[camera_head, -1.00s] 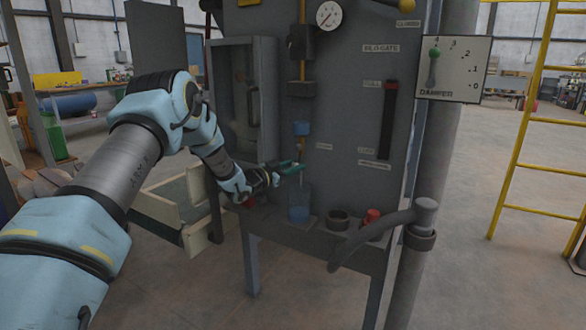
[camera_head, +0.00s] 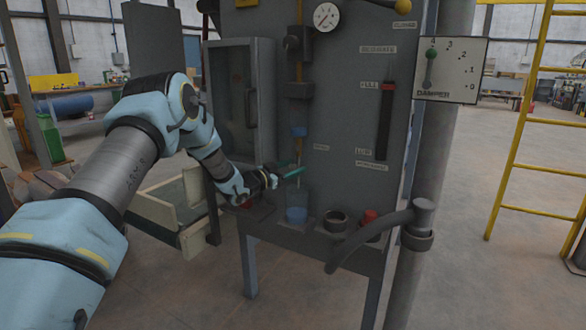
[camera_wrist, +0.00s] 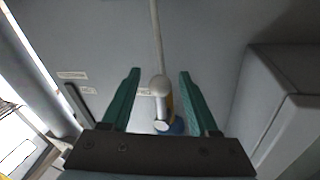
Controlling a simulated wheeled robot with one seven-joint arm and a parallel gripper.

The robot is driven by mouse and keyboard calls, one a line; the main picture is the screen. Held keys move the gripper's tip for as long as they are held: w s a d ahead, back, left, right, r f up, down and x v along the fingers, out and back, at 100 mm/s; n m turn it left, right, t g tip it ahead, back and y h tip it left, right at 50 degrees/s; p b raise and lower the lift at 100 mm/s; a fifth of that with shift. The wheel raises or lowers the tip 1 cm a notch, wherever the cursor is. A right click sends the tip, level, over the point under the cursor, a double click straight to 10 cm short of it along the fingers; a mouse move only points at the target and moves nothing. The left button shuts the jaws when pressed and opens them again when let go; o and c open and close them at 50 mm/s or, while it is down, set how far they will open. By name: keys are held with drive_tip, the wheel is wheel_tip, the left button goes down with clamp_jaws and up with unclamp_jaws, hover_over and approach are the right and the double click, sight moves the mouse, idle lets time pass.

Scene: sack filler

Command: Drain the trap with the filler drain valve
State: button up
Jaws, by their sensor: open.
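The trap (camera_head: 299,132) shows as a small blue section low on the pipe of the grey filler cabinet. A thin tube (camera_head: 301,154) runs down from it. A clear beaker (camera_head: 297,211) with blue liquid stands on the ledge below. My gripper (camera_head: 295,172) is at the tube, above the beaker. In the wrist view my green jaws (camera_wrist: 158,85) are open. A pale rounded fitting (camera_wrist: 160,88), apparently the drain valve, is between them with gaps on both sides. Blue shows below it in that view. I cannot tell the valve's position.
A dark ring-shaped cup (camera_head: 335,220) and a red item (camera_head: 370,217) stand on the ledge right of the beaker. A bent grey pipe (camera_head: 370,235) crosses in front. The windowed box (camera_head: 241,100) is left of the trap. A damper panel (camera_head: 450,69) is at right.

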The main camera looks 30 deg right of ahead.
drive_tip(key=b+v, duration=0.1)
drive_tip(key=v, duration=0.9)
drive_tip(key=shift+a, duration=0.4)
